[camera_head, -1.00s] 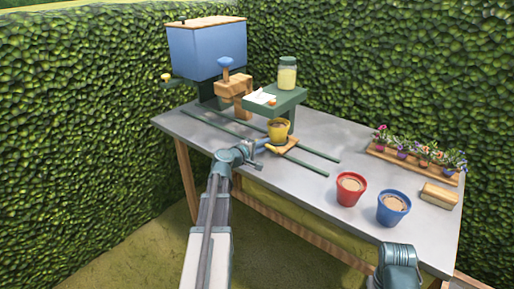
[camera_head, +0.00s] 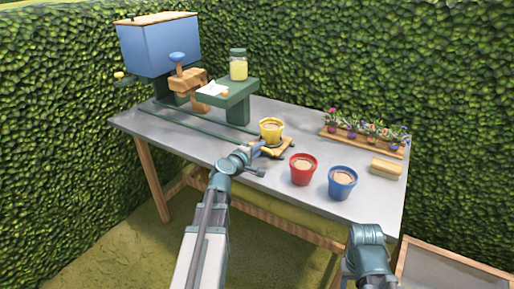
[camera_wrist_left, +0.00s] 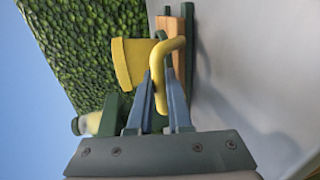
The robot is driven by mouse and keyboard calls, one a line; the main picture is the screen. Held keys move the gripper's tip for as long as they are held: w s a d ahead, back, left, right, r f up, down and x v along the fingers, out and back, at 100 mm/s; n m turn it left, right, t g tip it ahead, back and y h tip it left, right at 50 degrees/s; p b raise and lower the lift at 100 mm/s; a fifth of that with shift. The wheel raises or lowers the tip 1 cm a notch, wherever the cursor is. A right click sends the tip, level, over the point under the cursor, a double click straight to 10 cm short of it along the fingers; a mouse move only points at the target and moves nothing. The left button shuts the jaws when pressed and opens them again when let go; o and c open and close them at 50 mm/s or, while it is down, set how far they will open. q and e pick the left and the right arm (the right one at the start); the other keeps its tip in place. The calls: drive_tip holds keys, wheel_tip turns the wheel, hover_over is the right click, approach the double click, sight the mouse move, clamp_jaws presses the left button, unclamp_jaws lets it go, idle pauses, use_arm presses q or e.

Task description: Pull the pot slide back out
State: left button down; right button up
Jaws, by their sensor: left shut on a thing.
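The pot slide is a small wooden board (camera_head: 285,144) on green rails (camera_head: 188,124), with a yellow pot (camera_head: 271,127) of soil upright on it. The slide is at the right part of the rails, out from under the green stand. My left gripper (camera_head: 256,149) is shut on the slide's yellow handle. In the left wrist view the fingers (camera_wrist_left: 160,98) close around the bent yellow handle (camera_wrist_left: 176,58), with the pot (camera_wrist_left: 128,63) and board (camera_wrist_left: 171,30) just beyond. My right arm shows at the lower right; its fingers do not show.
A red pot (camera_head: 303,170) stands close to the right of the slide, and a blue pot (camera_head: 342,183) beyond it. A flower tray (camera_head: 335,134) and a tan block (camera_head: 386,168) are at the right. The blue hopper (camera_head: 160,47) and green stand (camera_head: 240,105) are behind.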

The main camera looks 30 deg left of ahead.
use_arm(q)
drive_tip(key=shift+s+d, duration=0.1)
drive_tip(key=shift+d, duration=0.15)
drive_tip(key=c, duration=0.8)
unclamp_jaws()
drive_tip(key=shift+c, duration=0.2)
